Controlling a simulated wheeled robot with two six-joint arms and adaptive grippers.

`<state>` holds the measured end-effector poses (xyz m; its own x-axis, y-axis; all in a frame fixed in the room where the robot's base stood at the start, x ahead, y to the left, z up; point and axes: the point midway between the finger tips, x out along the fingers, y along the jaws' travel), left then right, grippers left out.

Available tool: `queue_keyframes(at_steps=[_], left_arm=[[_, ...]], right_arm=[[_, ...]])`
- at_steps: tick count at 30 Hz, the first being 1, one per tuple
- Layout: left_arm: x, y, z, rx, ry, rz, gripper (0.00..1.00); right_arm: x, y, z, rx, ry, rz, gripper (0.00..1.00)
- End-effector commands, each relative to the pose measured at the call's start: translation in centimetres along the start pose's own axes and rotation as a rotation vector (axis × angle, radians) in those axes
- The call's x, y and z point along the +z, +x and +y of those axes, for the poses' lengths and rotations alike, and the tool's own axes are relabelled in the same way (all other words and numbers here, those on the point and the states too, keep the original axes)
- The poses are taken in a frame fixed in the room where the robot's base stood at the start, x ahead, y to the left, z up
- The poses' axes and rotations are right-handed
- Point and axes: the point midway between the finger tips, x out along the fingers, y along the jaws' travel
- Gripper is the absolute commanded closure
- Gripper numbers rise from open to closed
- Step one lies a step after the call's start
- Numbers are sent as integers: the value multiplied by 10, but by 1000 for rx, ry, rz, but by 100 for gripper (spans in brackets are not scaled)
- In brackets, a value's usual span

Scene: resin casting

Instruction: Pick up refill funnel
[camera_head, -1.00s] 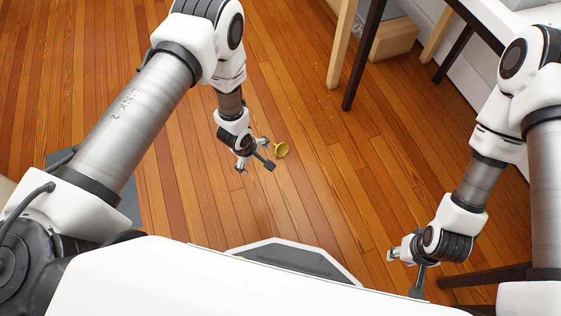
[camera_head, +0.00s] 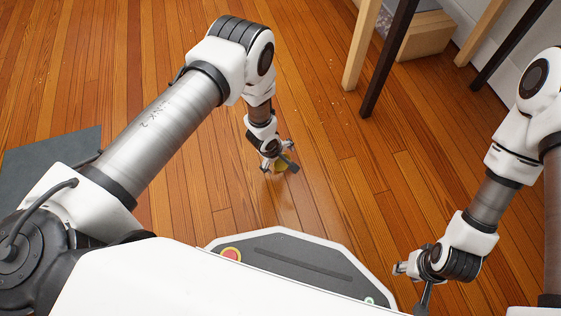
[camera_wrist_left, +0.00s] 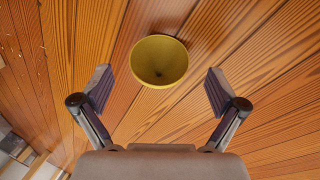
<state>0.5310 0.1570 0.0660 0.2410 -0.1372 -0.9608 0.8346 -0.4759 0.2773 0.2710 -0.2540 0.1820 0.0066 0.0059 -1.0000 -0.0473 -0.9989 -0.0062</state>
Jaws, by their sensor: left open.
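The refill funnel (camera_wrist_left: 160,60) is a yellow cone on the wooden floor, its wide mouth facing the left wrist camera. In the head view the funnel (camera_head: 281,164) is partly hidden by my left gripper. My left gripper (camera_head: 276,166) is low over the floor at the funnel. In the left wrist view its two fingers (camera_wrist_left: 156,90) are spread, with the funnel centred between and slightly beyond their tips. No finger touches it there. My right gripper (camera_head: 410,285) hangs at the lower right, away from the funnel; its jaw opening is too small to judge.
The plank floor (camera_head: 330,200) around the funnel is clear. A table with dark and light legs (camera_head: 388,60) and a cardboard box (camera_head: 425,35) stand at the upper right. A grey mat (camera_head: 50,160) lies at the left.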

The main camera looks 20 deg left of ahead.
Motion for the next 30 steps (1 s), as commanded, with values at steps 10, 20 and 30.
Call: queue_keyframes(at_steps=[10, 20, 30], left_arm=[[-1, 31, 1, 0, 0, 1, 4], [-1, 31, 0, 0, 0, 0, 53], [-1, 15, 5, 0, 0, 0, 53]], right_arm=[[-2, 24, 1, 1, 6, 4, 60], [-1, 25, 1, 0, 5, 3, 60], [0, 12, 0, 0, 4, 2, 60]])
